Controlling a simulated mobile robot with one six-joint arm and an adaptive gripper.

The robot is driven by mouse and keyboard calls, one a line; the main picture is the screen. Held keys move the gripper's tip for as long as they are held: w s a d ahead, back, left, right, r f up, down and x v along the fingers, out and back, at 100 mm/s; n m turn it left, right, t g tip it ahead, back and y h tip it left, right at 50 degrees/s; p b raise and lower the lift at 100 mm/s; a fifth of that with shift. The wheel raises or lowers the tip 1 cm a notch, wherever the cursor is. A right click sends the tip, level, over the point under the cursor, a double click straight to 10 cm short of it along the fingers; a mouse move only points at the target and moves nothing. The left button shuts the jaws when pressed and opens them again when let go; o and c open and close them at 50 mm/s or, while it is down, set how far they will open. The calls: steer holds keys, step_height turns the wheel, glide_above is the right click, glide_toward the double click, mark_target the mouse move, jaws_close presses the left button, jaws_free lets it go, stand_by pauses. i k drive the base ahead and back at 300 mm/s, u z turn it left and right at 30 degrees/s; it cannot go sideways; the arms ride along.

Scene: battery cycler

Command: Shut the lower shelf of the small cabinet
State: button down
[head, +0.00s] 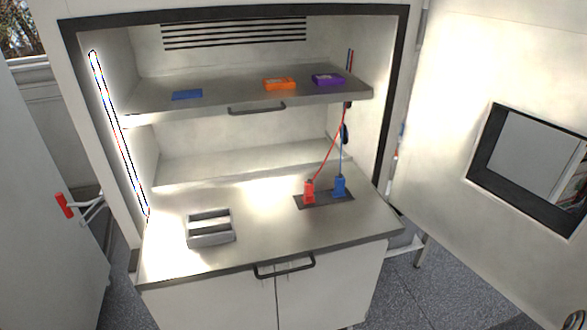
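The small cabinet (82,128) stands open in front of me. Its lower shelf (262,232) is pulled out past the cabinet's front opening. A dark bar handle (285,267) is on the shelf's front edge. On this shelf are a grey two-slot holder (209,228) at the left and a dark plate (324,199) bearing a red connector (309,191) and a blue connector (339,186). A red and a blue cable run up from them to the right inner wall. The upper shelf (225,91) sits further back inside. My gripper is not in view.
The cabinet door with a dark-framed window (530,160) is swung open at the right. A red-tipped lever (64,205) is at the left. Blue (187,95), orange (279,84) and purple (328,79) pieces lie on the upper shelf. White double doors (320,295) are below.

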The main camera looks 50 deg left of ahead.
mark_target(270, 229)
steer(key=u, duration=0.1)
steer(key=k, duration=1.05)
steer(key=u, duration=1.9)
steer(key=i, duration=0.9)
steer(key=u, duration=0.05)
